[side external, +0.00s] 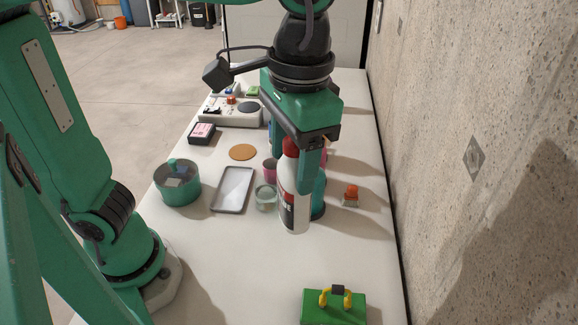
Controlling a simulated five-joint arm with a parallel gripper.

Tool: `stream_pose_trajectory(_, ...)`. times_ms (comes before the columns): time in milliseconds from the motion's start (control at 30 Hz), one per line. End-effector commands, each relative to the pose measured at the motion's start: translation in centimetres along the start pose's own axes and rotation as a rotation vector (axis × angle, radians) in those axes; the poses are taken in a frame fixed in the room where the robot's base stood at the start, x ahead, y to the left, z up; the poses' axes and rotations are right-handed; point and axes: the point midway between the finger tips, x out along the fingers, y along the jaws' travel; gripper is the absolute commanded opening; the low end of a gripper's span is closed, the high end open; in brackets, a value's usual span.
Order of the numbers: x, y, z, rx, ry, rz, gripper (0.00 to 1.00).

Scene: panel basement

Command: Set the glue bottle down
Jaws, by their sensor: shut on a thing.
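The glue bottle (294,205) is white with a red cap and a dark and red label, and it is upright in the middle of the table. My gripper (301,165) points down over it and is shut on its upper part. One green finger shows just right of the red cap; the other finger is mostly hidden. I cannot tell whether the bottle's base touches the table (240,265).
A teal item (319,195) stands close behind the bottle. A glass jar (265,197), a grey tray (215,204) and a teal round container (177,194) are to the left. A green box (334,311) lies in front. The concrete wall (470,90) bounds the right.

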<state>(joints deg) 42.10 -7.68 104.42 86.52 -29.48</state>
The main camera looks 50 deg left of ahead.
Motion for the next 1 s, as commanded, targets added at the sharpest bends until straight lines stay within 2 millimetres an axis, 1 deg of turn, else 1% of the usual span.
stream_pose_trajectory(100,0.0,1.1,1.0,0.025,0.002,-0.002,0.00)
stream_pose_trajectory(200,2.1,0.9,0.8,0.018,-0.002,-0.004,0.00)
stream_pose_trajectory(267,3.1,0.9,0.7,0.018,-0.002,-0.004,0.00)
stream_pose_trajectory(500,8.0,1.0,0.5,0.018,-0.002,-0.004,0.00)
stream_pose_trajectory(600,9.6,1.1,0.3,0.018,-0.003,-0.004,0.00)
stream_pose_trajectory(767,10.9,1.1,0.2,0.018,0.001,-0.002,0.00)
stream_pose_trajectory(1000,11.1,1.0,0.1,0.017,0.001,-0.002,0.00)
